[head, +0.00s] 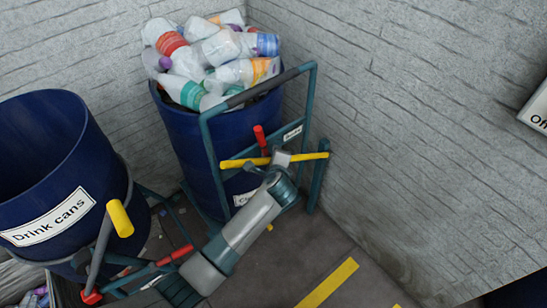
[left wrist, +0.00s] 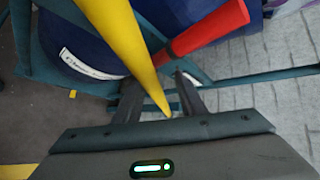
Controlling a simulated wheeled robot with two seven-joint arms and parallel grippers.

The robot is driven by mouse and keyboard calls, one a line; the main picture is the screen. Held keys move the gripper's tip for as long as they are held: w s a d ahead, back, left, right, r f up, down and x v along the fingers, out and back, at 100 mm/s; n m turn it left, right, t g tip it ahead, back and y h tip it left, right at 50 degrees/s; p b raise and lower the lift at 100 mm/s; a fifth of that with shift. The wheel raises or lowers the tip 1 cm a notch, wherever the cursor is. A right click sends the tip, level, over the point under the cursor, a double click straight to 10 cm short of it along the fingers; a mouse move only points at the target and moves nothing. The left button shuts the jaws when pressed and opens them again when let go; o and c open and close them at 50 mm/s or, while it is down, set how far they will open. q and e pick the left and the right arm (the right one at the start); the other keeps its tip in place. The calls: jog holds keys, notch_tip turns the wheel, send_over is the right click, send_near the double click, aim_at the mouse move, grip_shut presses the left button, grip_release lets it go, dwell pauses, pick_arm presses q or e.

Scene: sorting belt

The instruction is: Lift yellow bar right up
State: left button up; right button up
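A yellow bar (head: 240,162) lies almost level across the teal frame in front of the blue bottle bin (head: 185,138). In the left wrist view the yellow bar (left wrist: 128,42) runs down from the top, and its narrow end shows between the two fingers. My left gripper (head: 281,158) is at the bar, right of its middle. In the left wrist view my left gripper (left wrist: 158,88) has its fingers apart, with gaps beside the bar; whether a finger touches it I cannot tell. My right gripper is in neither view.
A red handle (head: 260,140) stands close to the bar; a red handle (left wrist: 205,30) is also near the fingers in the wrist view. A "Drink cans" bin (head: 40,165) with another yellow grip (head: 120,219) is at left. A brick wall (head: 420,130) bounds the right.

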pick_arm(q)
jog(key=shift+s+r, duration=0.1)
dwell(0.3)
